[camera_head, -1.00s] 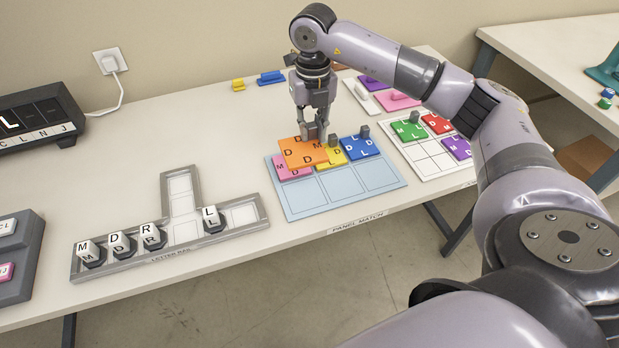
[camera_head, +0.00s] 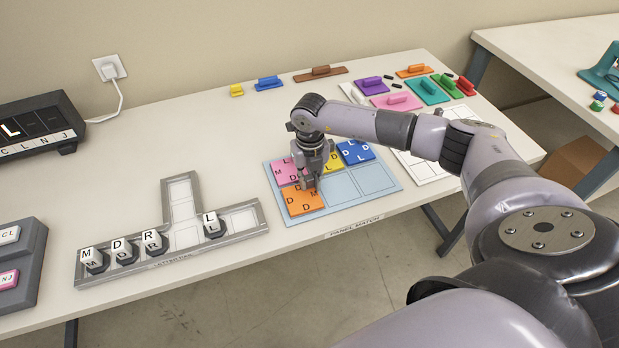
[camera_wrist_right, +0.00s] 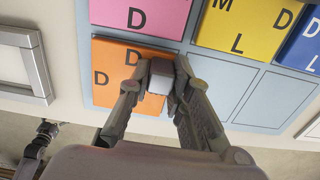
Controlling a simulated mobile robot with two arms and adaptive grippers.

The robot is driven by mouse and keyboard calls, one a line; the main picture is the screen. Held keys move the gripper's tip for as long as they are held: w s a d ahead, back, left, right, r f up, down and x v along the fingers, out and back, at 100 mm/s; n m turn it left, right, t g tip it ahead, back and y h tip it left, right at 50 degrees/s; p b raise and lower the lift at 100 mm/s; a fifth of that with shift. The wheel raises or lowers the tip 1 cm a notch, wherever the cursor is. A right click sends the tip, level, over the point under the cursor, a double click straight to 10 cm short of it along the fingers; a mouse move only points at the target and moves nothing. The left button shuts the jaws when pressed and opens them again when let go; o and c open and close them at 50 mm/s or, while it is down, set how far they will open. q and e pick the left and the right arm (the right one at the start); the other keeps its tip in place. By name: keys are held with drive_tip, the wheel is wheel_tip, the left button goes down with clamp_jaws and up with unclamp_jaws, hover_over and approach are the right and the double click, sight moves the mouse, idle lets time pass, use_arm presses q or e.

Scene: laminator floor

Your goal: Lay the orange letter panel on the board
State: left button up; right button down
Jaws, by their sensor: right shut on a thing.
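The orange letter panel (camera_head: 302,202) lies flat, as far as I can tell, in the front-left cell of the light blue board (camera_head: 345,203). In the right wrist view the orange panel (camera_wrist_right: 112,68) shows beside the board's grey-lined cells, just below the pink panel. My right gripper (camera_head: 311,184) is shut on the panel's grey handle (camera_wrist_right: 161,76), fingers on both sides of it. The pink panel (camera_head: 283,172), yellow panel (camera_head: 334,164) and blue panel (camera_head: 356,152) fill the board's back row. The two other front cells are empty. My left gripper is not in view.
A letter rail (camera_head: 184,230) with letter blocks stands left of the board. A white gridded card (camera_head: 425,172) lies to the right, partly behind my arm. Several coloured handled pieces, including a teal one (camera_head: 427,91), lie along the table's back.

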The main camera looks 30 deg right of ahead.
drive_tip(key=shift+f, duration=0.15)
drive_tip(key=c, duration=1.5)
unclamp_jaws()
drive_tip(key=shift+o, duration=0.2)
drive_tip(key=shift+r, duration=0.55)
wheel_tip(320, 180, up, 11)
drive_tip(key=b, duration=0.2)
drive_tip(key=shift+r+b, duration=0.15)
drive_tip(key=shift+b, duration=0.15)
drive_tip(key=shift+s+a, duration=0.1)
